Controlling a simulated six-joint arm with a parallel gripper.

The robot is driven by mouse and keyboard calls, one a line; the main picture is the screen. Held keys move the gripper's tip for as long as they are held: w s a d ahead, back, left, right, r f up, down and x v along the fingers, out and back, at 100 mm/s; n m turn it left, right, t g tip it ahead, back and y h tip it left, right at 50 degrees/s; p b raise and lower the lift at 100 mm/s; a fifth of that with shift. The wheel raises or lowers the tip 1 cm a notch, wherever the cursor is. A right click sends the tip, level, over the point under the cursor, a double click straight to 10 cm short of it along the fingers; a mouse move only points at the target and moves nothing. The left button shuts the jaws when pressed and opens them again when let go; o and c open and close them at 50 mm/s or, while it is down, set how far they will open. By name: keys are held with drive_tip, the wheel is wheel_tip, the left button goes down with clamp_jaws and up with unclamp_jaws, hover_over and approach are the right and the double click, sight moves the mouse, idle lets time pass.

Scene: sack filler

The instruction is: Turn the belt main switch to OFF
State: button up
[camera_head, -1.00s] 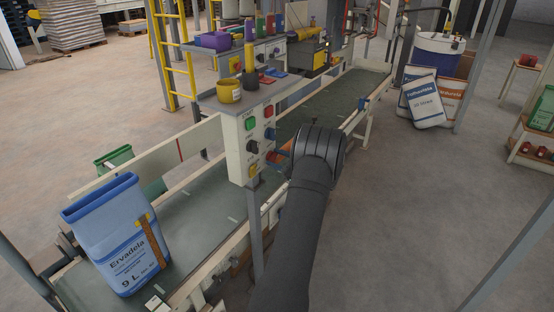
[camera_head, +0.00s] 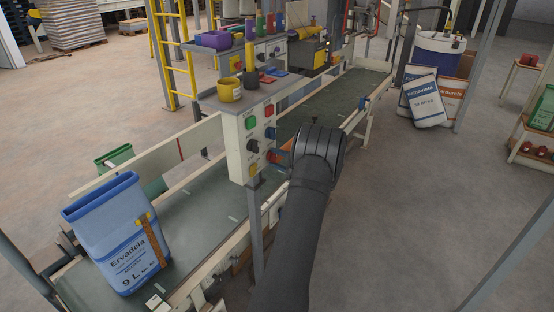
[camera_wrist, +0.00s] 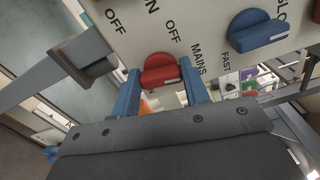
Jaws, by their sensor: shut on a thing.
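The control panel (camera_head: 236,155) stands on a post beside the belt. In the wrist view, a red rotary switch (camera_wrist: 160,72) with a raised bar handle sits beside the labels OFF and MAINS. A short white mark shows at the lower right of its handle. My gripper (camera_wrist: 162,88) has its two blue fingers on either side of this handle and is shut on it. In the head view, the red switch (camera_head: 271,156) shows at the panel's lower right, and my dark wrist hides most of my fingers. Which label its mark points at is hard to tell.
A grey block-shaped part (camera_wrist: 85,55) stands left of my fingers. A blue sack (camera_head: 122,235) stands on the belt.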

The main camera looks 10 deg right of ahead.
drive_tip(key=shift+f+n, duration=0.1)
drive_tip(key=shift+n, duration=0.9)
drive_tip(key=o, duration=1)
drive_tip(key=v, duration=1.7)
drive_tip(key=shift+s+d, duration=0.2)
drive_tip(key=x, duration=1.7)
drive_tip(key=shift+w+a, duration=0.2)
